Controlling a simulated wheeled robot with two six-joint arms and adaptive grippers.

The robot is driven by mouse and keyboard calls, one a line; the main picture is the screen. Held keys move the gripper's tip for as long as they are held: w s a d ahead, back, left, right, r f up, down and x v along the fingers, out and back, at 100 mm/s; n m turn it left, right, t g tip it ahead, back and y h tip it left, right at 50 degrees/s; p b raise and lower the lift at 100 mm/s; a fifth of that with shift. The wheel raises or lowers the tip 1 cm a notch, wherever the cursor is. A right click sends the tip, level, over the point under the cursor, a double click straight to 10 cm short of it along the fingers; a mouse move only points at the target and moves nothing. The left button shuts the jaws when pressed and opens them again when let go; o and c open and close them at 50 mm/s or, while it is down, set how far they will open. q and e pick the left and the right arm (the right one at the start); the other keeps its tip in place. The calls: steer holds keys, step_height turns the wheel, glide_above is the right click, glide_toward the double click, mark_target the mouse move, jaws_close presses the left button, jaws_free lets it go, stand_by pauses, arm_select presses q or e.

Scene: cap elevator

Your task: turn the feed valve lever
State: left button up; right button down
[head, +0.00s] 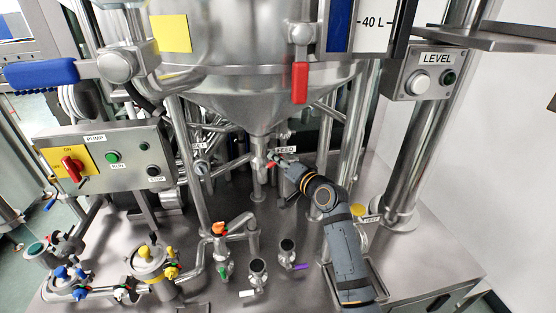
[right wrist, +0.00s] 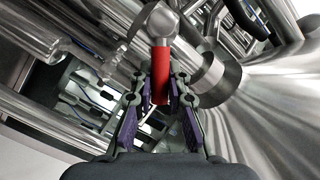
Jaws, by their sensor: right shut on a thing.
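The feed valve lever (right wrist: 160,76) is a red handle on a silver valve body. In the right wrist view it lies between the two fingers of my right gripper (right wrist: 160,98), which is shut on it. In the head view my right gripper (head: 281,160) reaches the valve under the steel cone, beside the FEED label (head: 285,149). Only a small red bit of the lever (head: 271,164) shows there; my gripper hides the rest. My left gripper is not in view.
The cone tank (head: 250,95) hangs above, with another red handle (head: 299,82) on its right side. The pump panel (head: 110,160) stands at left and the level box (head: 425,75) at right. Steel pipes stand close around my right gripper. Several small valves stand on the deck below.

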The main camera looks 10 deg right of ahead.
steer(key=c, duration=1.3)
jaws_free()
steer(key=v, duration=1.2)
steer(key=shift+c, duration=0.2)
